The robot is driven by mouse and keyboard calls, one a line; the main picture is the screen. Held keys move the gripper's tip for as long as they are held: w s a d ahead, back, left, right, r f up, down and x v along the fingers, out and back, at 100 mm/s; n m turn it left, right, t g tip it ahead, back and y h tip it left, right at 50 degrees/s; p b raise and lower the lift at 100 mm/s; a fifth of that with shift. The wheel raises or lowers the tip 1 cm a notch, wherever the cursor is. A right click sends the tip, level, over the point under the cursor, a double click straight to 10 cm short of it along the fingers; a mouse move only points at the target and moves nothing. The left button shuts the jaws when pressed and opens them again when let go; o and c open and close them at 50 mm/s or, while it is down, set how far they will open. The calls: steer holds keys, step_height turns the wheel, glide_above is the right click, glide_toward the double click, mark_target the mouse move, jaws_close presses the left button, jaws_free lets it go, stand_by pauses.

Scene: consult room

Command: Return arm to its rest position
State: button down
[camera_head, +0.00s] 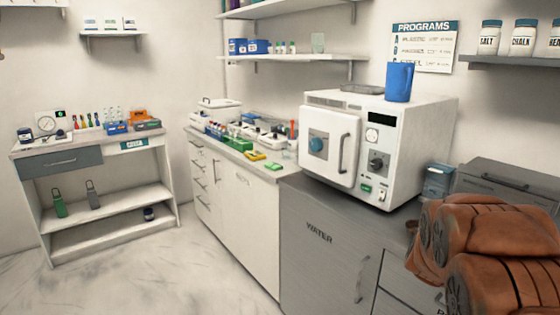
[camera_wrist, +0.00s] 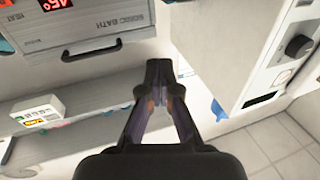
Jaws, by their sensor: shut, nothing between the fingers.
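My gripper (camera_wrist: 160,80) shows in the wrist view, with its two dark fingers meeting at the tips and nothing between them. Parts of my brown arm show folded at the lower right of the head view; the gripper itself is not visible there. In the wrist view the fingertips appear in front of a pale surface, between a grey-fronted unit lettered "BATH" and a white machine. I cannot tell how far the fingertips are from either.
A white autoclave-like machine (camera_head: 375,145), door shut, stands on the grey counter with a blue cup (camera_head: 399,82) on top. A grey box (camera_head: 510,182) sits close behind my arm. A long white cabinet (camera_head: 235,218) and a side table (camera_head: 92,152) stand left. Floor (camera_head: 170,275) there is clear.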

steer(key=s+a+f+n+g+y+p, duration=0.25)
steer(key=s+a+y, duration=0.35)
steer(key=a, duration=0.6)
steer(key=s+a+f+n+g+y+p, duration=0.25)
steer(key=s+a+f+g+y, duration=0.2)
steer(key=s+a, duration=0.5)
steer(key=s+a+n+g+p, duration=0.1)
steer(key=s+a+g, duration=0.3)
steer(key=s, duration=1.1)
steer(key=s+a+r+n+g+y+p, duration=0.1)
steer(key=s+a+g, duration=0.3)
steer(key=s, duration=1.1)
steer(key=shift+r+n+g+p, duration=0.2)
steer(key=shift+n+g+p, duration=0.35)
steer(key=shift+p, duration=0.25)
steer(key=shift+d, duration=0.1)
